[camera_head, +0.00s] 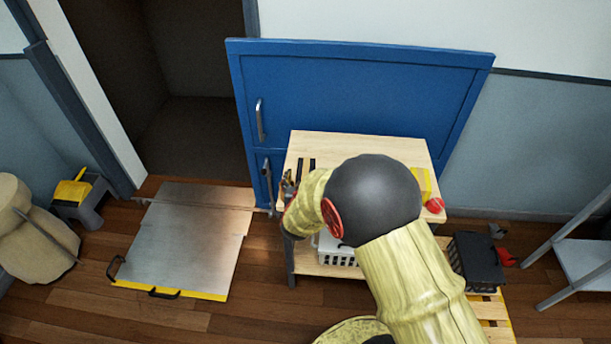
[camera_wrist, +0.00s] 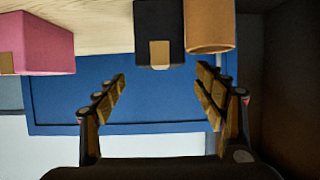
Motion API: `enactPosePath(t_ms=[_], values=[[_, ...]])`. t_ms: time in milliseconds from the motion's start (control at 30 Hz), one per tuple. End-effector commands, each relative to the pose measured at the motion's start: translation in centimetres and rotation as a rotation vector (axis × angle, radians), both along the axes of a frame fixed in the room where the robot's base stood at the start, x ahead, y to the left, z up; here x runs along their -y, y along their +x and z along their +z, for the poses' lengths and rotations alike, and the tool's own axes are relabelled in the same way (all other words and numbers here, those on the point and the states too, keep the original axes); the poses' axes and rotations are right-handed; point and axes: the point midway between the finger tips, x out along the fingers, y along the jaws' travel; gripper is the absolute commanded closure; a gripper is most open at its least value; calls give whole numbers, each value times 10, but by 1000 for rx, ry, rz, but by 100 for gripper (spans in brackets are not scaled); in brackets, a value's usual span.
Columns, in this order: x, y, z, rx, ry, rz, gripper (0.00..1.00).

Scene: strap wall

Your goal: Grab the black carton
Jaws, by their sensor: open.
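In the wrist view the black carton (camera_wrist: 158,28), with a tan patch on its face, is at the top middle, against the pale wooden tabletop (camera_wrist: 105,15). My gripper (camera_wrist: 161,78) is open and empty. Its two fingers stand apart to the lower left and lower right of the carton, and the carton lies beyond the fingertips, in line with the gap. No touch shows. In the head view my arm covers much of the wooden table (camera_head: 390,147), and I cannot make out the carton there.
A pink box (camera_wrist: 35,45) is left of the carton. A brown cylinder (camera_wrist: 209,25) stands close at its right. A blue panel (camera_head: 350,90) with handles rises behind the table. A black crate (camera_head: 475,262) sits right of my arm; a metal ramp (camera_head: 185,240) lies left.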

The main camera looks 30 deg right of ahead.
Motion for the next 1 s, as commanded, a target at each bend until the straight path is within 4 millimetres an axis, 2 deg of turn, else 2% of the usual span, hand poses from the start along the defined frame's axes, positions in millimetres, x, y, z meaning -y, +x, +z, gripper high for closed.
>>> enactPosePath(t_ms=[267,600,900,1000], values=[[15,20,-13,2,-5,-5,30],[34,56,-29,1,-3,-5,30],[37,61,-28,2,-4,-3,30],[37,61,-28,2,-4,-3,34]])
